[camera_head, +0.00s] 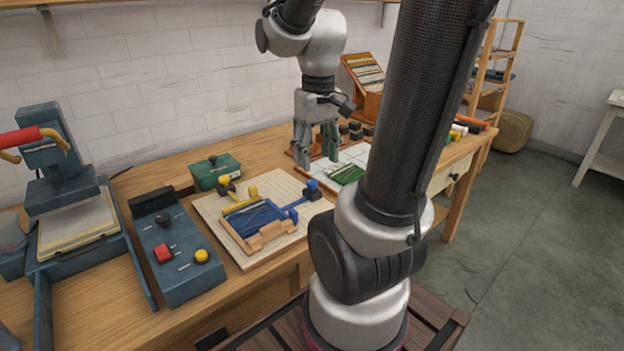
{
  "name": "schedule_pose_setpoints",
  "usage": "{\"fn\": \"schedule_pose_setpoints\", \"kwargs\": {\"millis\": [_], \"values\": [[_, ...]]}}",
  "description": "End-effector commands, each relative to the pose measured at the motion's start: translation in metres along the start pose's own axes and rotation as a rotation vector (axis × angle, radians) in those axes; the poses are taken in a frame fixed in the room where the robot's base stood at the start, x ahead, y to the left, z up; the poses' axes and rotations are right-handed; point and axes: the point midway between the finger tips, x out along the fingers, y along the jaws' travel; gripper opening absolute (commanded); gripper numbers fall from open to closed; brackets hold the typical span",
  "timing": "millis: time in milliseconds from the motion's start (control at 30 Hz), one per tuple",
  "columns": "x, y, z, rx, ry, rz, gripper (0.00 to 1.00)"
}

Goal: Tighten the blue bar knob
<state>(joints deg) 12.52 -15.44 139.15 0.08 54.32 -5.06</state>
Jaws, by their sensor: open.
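The blue knob (311,187) stands at the right end of a blue bar (293,210) on a pale wooden board (208,212). The bar reaches left to a blue panel in a wooden frame (262,240). I cannot tell how tight the knob is.
A green box (215,172) stands behind the board. A control box (178,258) with red and yellow buttons and a press (60,190) with a red handle are at left. A green piece (347,173) lies on the mat. My arm hides the bench's right front.

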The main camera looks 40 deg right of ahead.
Motion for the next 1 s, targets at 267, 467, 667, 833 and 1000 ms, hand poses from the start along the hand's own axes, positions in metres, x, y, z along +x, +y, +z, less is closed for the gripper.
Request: {"fn": "schedule_pose_setpoints", "kwargs": {"millis": [267,467,667,833,1000], "values": [[0.074,0.054,-0.071,-0.365,-0.131,-0.051,0.53],[0.105,0.077,-0.12,-0.821,-0.094,-0.065,0.53],[0.096,0.083,-0.143,-1.175,-0.033,-0.026,0.53],[0.101,0.083,-0.144,-1.301,-0.028,-0.024,0.53],[0.125,0.082,-0.142,-1.307,-0.031,-0.028,0.53]]}}
